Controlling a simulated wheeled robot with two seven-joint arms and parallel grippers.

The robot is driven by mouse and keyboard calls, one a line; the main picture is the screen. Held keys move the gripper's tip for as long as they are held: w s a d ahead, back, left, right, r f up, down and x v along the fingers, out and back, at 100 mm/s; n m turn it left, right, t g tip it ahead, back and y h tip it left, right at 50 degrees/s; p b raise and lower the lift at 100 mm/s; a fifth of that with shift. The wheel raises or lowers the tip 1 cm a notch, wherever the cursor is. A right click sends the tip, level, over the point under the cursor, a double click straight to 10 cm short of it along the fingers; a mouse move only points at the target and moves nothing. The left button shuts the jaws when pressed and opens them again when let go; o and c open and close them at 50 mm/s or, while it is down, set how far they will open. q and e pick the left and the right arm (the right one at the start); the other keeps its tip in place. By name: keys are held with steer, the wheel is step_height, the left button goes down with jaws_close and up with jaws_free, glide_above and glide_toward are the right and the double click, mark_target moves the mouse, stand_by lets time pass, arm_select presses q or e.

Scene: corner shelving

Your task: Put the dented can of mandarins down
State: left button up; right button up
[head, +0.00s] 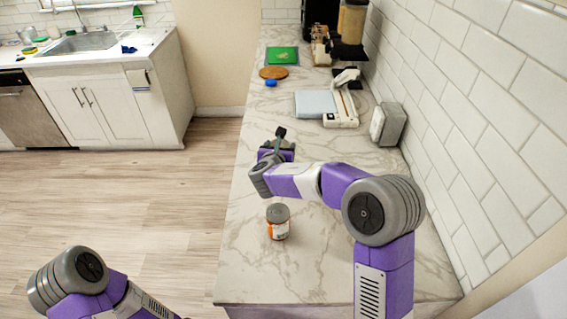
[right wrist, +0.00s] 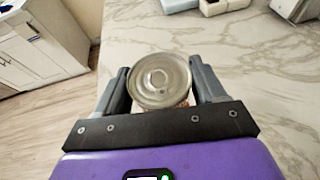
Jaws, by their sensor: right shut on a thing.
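In the right wrist view a can (right wrist: 159,80) with a silver ring-pull lid sits between the two fingers of my right gripper, which is shut on it. A little orange label shows below the lid; no dent is visible from above. In the head view my right gripper (head: 279,143) is over the left part of the marble counter (head: 330,265), and the held can is hidden there. I cannot tell whether the can touches the counter. Only a part of my left arm shows at the lower left; its gripper is out of view.
Another can (head: 278,223) with an orange and white label stands upright on the counter, nearer me. Farther back are a grey box-like item (head: 388,124), a white device (head: 340,110), a blue lid (head: 271,83), a round wooden board (head: 273,72) and a green board (head: 282,56). A tiled wall bounds the right.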

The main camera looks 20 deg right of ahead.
step_height(320, 180, down, 5)
steer(key=shift+r+b, duration=0.2)
steer(key=shift+b, duration=0.45)
steer(key=shift+r, duration=0.1)
steer(key=shift+f, duration=0.2)
steer(key=o, duration=1.3)
steer(key=shift+r, duration=0.1)
